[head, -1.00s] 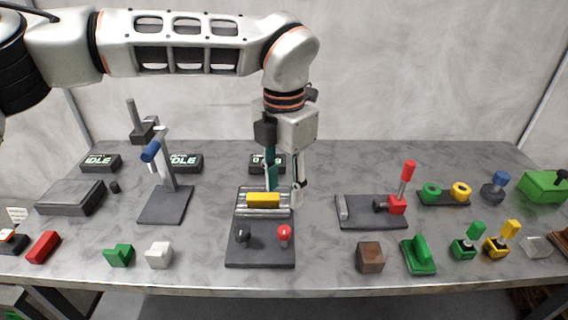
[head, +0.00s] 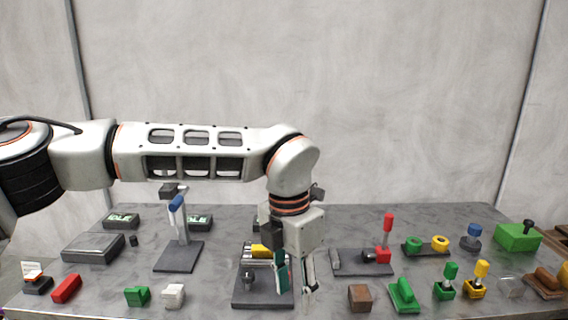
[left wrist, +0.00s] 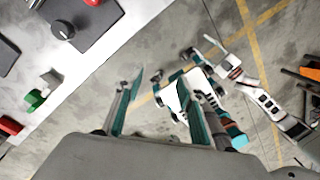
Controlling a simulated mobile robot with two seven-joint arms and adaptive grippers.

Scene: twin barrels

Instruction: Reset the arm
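My left arm (head: 200,152) comes in from the left, and its forearm crosses above the table. My left gripper (head: 295,280) hangs fingers-down in front of the right part of a dark fixture (head: 250,300). Its two fingers are apart with nothing between them. The fixture carries silver bars with a yellow block (head: 260,251) across them, partly hidden by the gripper, and a dark knob (head: 247,277). In the left wrist view the open fingers (left wrist: 158,108) point out over the floor, past the table edge. My right gripper cannot be made out.
A blue-handled stand (head: 180,256) is left of the fixture. A base with a red lever (head: 388,224) is to its right. A brown block (head: 360,297), green pieces (head: 403,294) and a white block (head: 173,295) line the front. The wall behind is bare.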

